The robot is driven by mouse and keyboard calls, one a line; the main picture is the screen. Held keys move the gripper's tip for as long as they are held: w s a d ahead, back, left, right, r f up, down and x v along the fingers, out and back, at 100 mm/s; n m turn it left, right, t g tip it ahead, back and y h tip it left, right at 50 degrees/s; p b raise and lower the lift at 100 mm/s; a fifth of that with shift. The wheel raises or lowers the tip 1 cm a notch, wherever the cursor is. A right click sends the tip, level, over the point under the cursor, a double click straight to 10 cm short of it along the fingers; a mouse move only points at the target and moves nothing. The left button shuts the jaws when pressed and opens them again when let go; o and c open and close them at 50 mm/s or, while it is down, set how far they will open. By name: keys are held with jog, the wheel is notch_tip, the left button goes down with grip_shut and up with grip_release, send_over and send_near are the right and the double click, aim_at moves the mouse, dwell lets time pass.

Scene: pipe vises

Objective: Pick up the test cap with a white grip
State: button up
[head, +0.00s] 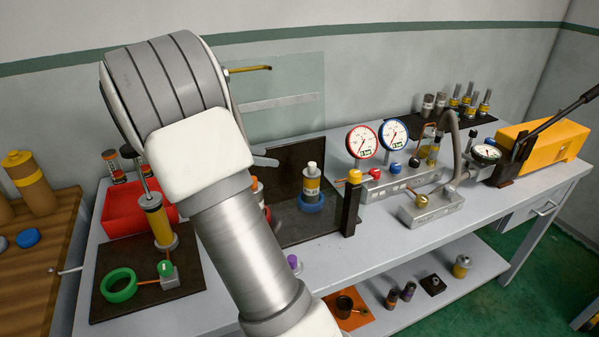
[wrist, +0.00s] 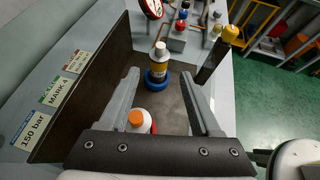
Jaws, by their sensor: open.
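A test cap with a white grip (head: 312,168) stands upright in a blue ring on the dark plate behind the bench's front post. It has a yellow-banded grey body. In the wrist view the test cap (wrist: 158,62) and its blue ring show ahead, between the lines of the two fingers. My gripper (wrist: 160,74) is open, with nothing held between its fingers. In the head view my arm hides most of the gripper; a fingertip shows left of the cap, apart from it.
A dark upright panel (wrist: 95,80) runs along the left side. A dark post with a yellow top (head: 352,200) stands right of the cap. Gauges (head: 362,141) are farther right.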

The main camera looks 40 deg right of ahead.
aim_at(312, 163)
jog(key=b+x, duration=0.1)
jog(key=x, duration=1.6)
jog(key=shift+s+d+f, duration=0.15)
jog(key=shift+d+f, duration=0.05)
grip_shut()
